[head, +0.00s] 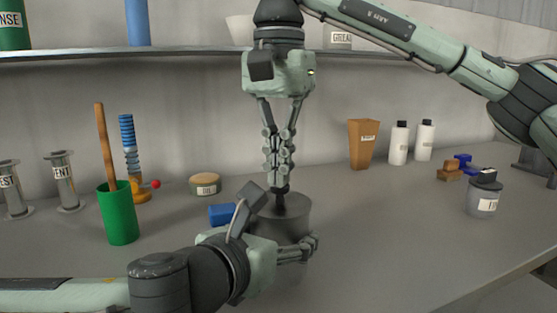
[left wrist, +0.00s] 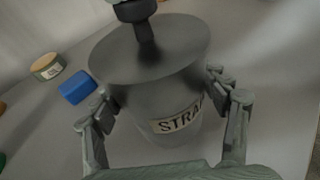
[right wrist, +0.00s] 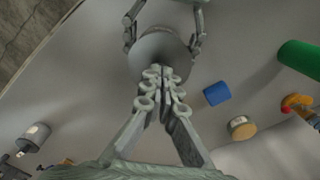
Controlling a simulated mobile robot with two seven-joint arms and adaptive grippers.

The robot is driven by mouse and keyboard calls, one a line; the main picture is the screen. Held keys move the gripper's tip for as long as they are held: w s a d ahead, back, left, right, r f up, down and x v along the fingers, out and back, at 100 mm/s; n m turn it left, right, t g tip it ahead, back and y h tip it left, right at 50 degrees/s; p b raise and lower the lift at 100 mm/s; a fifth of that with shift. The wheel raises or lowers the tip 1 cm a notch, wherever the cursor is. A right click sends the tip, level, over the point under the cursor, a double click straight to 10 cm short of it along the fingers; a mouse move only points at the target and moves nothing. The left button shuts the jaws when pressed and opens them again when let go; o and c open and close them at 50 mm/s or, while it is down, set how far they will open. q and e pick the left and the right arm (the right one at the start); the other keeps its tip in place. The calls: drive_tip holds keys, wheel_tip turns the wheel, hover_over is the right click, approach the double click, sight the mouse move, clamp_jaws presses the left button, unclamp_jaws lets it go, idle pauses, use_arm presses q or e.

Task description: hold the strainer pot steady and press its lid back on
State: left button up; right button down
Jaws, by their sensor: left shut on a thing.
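The grey strainer pot (head: 283,228) stands upright on the table; its label is partly readable in the left wrist view (left wrist: 178,122). Its dark round lid (left wrist: 150,50) lies over the pot's top, with a thin upright knob at its centre. I see no clear gap under the lid, but cannot tell if it is fully seated. My left gripper (head: 298,247) comes in low from the left, its fingers on both sides of the pot, shut on it. My right gripper (head: 280,183) points straight down above the lid, its fingers closed around the knob's top; the right wrist view shows them (right wrist: 163,72) over the lid.
A blue block (head: 222,214) lies close behind the pot's left side. A green cup (head: 121,215) and a round tin (head: 205,184) stand further left. At right are a lidded grey jar (head: 482,197), white bottles (head: 398,146) and small blocks. The table right of the pot is clear.

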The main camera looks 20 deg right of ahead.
drive_tip(key=shift+r, duration=0.1)
idle(0.3)
drive_tip(key=shift+r, duration=3.4)
use_arm(q)
drive_tip(key=o, duration=1.3)
drive_tip(key=v, duration=0.7)
drive_tip(key=shift+s+a+r, duration=0.1)
drive_tip(key=shift+s+a, duration=0.05)
drive_tip(key=shift+s, duration=0.05)
drive_tip(key=shift+w, duration=0.1)
